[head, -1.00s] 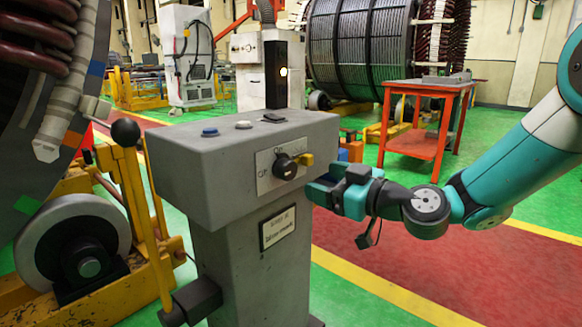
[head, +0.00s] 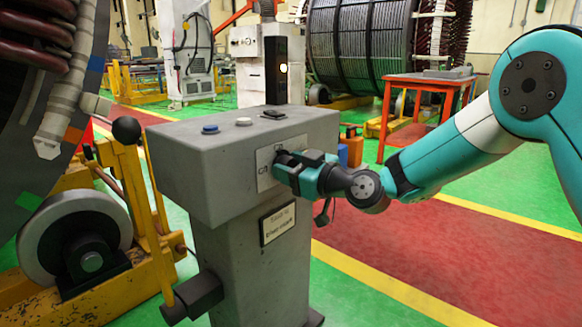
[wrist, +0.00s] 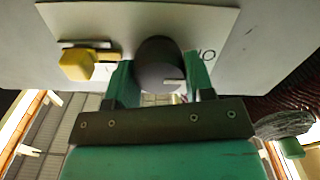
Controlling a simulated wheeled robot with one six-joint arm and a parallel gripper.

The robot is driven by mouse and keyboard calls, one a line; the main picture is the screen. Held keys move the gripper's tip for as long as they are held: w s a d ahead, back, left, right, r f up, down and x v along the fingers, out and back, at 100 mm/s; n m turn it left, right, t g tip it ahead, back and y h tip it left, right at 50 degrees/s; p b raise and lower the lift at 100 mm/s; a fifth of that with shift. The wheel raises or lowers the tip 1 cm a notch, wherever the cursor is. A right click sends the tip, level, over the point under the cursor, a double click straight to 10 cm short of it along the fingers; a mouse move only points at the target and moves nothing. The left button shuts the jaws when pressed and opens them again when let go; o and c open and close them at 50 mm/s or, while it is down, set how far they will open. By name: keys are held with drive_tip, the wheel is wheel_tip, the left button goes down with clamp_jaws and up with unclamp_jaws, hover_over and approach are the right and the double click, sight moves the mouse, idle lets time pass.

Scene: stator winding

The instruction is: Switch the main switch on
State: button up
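The main switch is a round black knob (wrist: 160,62) on a pale plate (wrist: 205,22) on the grey console. In the wrist view a yellow block (wrist: 78,65) sits left of the knob; any link between them is hidden by a finger. An "O" mark shows right of the knob. My gripper (wrist: 160,85) is at the plate with one teal finger on each side of the knob. I cannot tell whether the fingers touch it. In the head view my gripper (head: 285,172) covers the knob, and the pale plate (head: 266,172) shows beside it.
The grey console (head: 190,165) has a blue button (head: 210,129), a white button (head: 243,121) and a black piece (head: 272,115) on top. A lever with a black ball (head: 126,130) stands at its left. An orange table (head: 405,105) stands behind. The floor at right is clear.

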drive_tip(key=c, duration=0.3)
drive_tip(key=m+p, duration=0.1)
drive_tip(key=m, duration=0.3)
drive_tip(key=shift+m, duration=0.3)
drive_tip(key=m+p, duration=0.2)
drive_tip(key=m, duration=0.2)
drive_tip(key=shift+d+m, duration=0.1)
drive_tip(key=shift+m, duration=0.2)
drive_tip(key=m+p, duration=0.3)
drive_tip(key=m, duration=0.2)
drive_tip(key=shift+w, duration=0.1)
drive_tip(key=shift+f+m+p, duration=0.15)
drive_tip(key=shift+m+p, duration=1)
drive_tip(key=shift+m, duration=0.75)
